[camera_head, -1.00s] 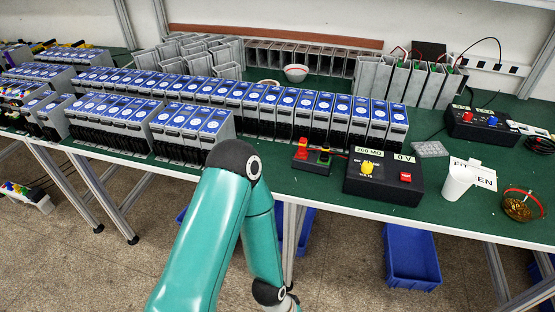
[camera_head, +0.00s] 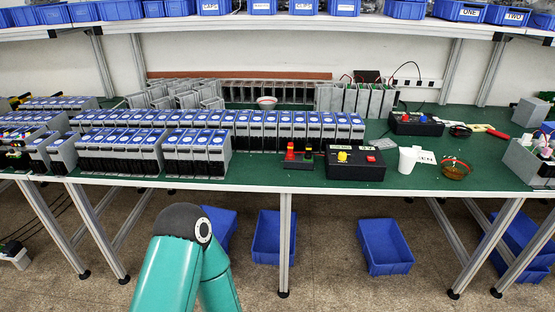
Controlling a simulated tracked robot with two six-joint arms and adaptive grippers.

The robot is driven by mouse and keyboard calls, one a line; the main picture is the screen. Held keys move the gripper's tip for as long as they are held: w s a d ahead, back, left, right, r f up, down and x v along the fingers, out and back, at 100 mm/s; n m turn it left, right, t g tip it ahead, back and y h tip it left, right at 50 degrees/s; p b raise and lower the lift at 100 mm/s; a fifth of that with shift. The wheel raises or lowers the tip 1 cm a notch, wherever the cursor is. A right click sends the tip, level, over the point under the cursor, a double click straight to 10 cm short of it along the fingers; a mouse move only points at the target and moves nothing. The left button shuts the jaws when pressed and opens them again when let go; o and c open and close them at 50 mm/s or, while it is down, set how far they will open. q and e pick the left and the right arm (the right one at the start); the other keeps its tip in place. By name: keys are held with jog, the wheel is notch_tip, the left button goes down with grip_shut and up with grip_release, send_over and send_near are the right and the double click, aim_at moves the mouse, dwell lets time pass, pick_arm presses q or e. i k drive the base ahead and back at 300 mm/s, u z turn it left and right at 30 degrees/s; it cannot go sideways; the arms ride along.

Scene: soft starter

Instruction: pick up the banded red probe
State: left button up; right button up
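I cannot make out a banded red probe for certain. A small black block (camera_head: 298,161) near the front edge of the green bench carries a small upright red piece (camera_head: 290,150) and a darker piece with yellow (camera_head: 308,153) beside it. They are too small to show any bands. A red-handled item (camera_head: 497,133) lies at the back right, also too small to identify. One of my teal arms shows at the bottom, in front of the bench, its elbow below the bench edge. Neither gripper is in the picture.
A black box (camera_head: 355,165) with a yellow knob stands right of the small block, then a white cup (camera_head: 408,160) and an amber bowl (camera_head: 455,170). Rows of blue-topped modules (camera_head: 195,155) fill the left. Blue bins (camera_head: 385,247) sit on the floor; a shelf runs above.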

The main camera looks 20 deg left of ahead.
aim_at(290, 154)
jog(key=u, duration=1.1)
jog(key=i, duration=0.9)
jog(key=u, duration=0.15)
